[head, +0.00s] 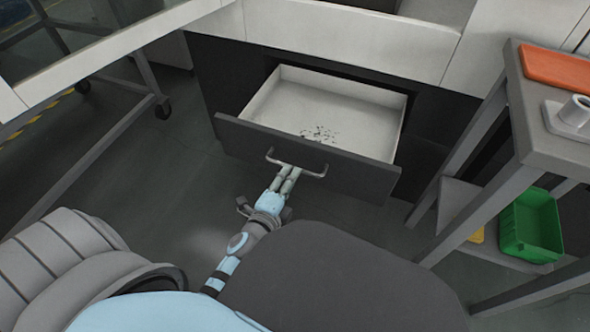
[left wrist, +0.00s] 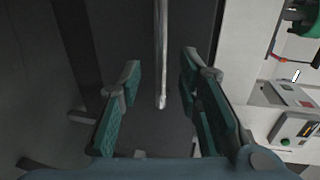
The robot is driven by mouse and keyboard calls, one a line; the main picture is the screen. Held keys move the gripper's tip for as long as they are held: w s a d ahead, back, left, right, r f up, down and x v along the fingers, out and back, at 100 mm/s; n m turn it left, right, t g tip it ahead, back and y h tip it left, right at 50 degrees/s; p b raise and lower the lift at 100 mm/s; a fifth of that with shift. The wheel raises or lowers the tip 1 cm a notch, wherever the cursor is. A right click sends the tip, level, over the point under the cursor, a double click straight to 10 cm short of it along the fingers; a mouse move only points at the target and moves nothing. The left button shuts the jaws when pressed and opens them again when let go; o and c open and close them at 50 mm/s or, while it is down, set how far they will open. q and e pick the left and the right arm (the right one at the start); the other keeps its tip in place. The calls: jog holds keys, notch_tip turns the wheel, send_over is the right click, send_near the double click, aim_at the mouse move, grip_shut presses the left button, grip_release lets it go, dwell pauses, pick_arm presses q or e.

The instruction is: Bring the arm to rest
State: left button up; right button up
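My left gripper (head: 286,180) reaches to the handle (head: 312,174) of a drawer (head: 360,171) that stands pulled out of the dark cabinet. In the left wrist view the two green-padded fingers (left wrist: 161,78) are apart. The metal handle bar (left wrist: 161,50) shows between them with a gap on each side, so the gripper is open around or just in front of the handle. I cannot tell the exact depth. The drawer is pale inside, with small dark specks on its floor. My right gripper is not in view.
A grey side table (head: 560,150) at right bears an orange tray (head: 555,68) and a white cup-like item (head: 574,112). A green bin (head: 531,226) sits on its lower shelf. A wheeled metal frame (head: 130,98) stands at left. The floor between is clear.

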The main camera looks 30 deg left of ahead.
pick_arm(q)
jog(key=shift+v, duration=1.1)
